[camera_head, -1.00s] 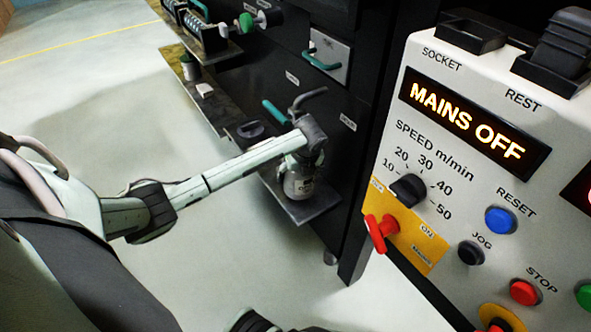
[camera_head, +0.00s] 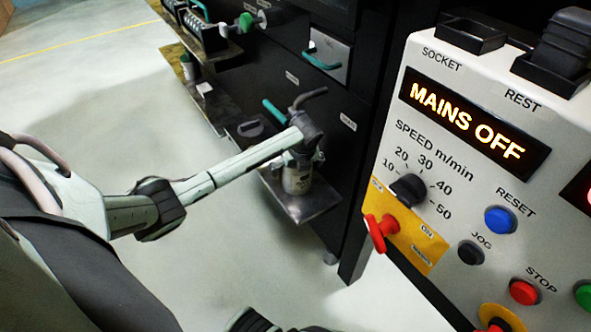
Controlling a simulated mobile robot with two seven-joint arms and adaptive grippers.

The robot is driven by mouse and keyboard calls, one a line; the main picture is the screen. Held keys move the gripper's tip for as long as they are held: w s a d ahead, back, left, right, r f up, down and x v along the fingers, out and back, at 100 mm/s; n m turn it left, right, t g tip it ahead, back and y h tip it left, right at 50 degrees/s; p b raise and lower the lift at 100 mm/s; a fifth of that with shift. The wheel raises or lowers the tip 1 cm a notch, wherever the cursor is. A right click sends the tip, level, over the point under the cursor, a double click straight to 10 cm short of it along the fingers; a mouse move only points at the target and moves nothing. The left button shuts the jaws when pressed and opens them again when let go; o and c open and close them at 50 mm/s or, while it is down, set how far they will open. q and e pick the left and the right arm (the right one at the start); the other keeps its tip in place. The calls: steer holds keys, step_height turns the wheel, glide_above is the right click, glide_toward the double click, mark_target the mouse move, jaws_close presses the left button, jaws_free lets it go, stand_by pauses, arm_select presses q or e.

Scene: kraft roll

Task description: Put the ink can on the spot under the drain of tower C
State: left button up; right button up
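The ink can (camera_head: 298,180), a grey metal can, is at the small dark shelf (camera_head: 312,207) low on the black machine. It looks upright, and I cannot tell whether its base touches the shelf. My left gripper (camera_head: 300,158) is at the can's top, coming in from the left; its wrist hides the fingers, so their grip is not clear. A bent dark pipe (camera_head: 308,97) and a teal handle (camera_head: 274,112) are just above it. Which tower this is cannot be read. A dark part of my other arm shows at the bottom edge.
A control panel (camera_head: 480,170) reading MAINS OFF fills the right side, with a red switch (camera_head: 380,232). A dark round lid-like thing (camera_head: 250,129) lies on the shelf left of the can. Another can (camera_head: 190,67) stands farther back. The floor at left is open.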

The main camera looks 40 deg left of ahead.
arm_select(q)
steer(key=shift+r, duration=0.15)
steer(key=shift+r, duration=0.3)
steer(key=s+d, duration=0.4)
steer(key=d, duration=0.1)
steer(key=s+d, duration=0.3)
steer(key=shift+s+d+r+b, duration=0.1)
steer(key=shift+d+b, duration=0.15)
steer(key=shift+b, duration=0.1)
steer(key=shift+s+d, duration=0.45)
arm_select(e)
steer(key=shift+v, duration=1.1)
steer(key=shift+d, duration=0.25)
steer(key=shift+w, duration=0.35)
